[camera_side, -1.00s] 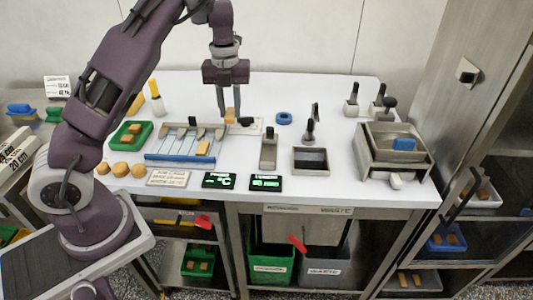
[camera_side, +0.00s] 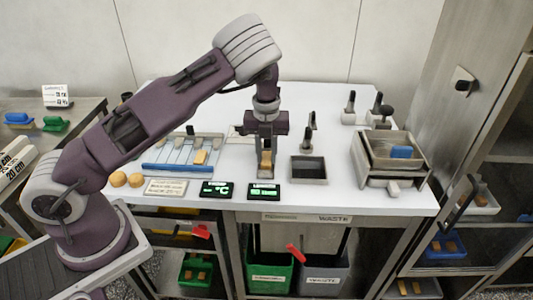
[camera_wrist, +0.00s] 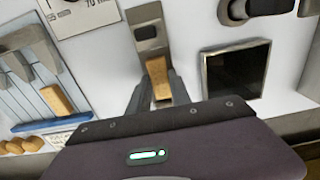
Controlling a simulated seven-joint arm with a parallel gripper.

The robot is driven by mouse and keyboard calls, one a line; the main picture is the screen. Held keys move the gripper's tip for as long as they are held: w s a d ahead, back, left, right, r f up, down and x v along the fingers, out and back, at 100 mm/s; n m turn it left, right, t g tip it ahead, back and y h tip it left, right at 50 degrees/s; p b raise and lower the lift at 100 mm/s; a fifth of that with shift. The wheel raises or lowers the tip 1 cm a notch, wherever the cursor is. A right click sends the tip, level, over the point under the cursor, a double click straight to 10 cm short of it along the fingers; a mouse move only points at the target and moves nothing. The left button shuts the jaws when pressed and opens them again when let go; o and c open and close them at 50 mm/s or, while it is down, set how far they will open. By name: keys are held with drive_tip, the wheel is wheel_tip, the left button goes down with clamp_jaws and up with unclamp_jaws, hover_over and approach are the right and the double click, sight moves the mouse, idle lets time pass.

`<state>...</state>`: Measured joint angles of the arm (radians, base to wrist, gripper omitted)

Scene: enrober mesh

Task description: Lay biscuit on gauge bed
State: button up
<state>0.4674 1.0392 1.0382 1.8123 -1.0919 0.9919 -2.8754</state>
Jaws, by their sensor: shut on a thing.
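My gripper (camera_side: 265,165) points down and is shut on a tan rectangular biscuit (camera_side: 265,157). The biscuit also shows between the fingers in the wrist view (camera_wrist: 159,80). It is over the gauge bed, a narrow grey metal block, which shows above the biscuit in the wrist view (camera_wrist: 150,33). In the side view my gripper and the biscuit hide most of the bed. I cannot tell whether the biscuit touches the bed or hangs just above it.
A blue-edged rack with wires (camera_side: 180,168) holds another biscuit (camera_side: 200,157) to the left. A dark open tray (camera_side: 309,169) stands close on the right. Two small displays (camera_side: 217,189) (camera_side: 263,191) stand in front. A metal bin with a blue block (camera_side: 401,152) is farther right.

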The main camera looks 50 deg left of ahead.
drive_tip(key=shift+f, duration=0.15)
drive_tip(key=o, duration=1)
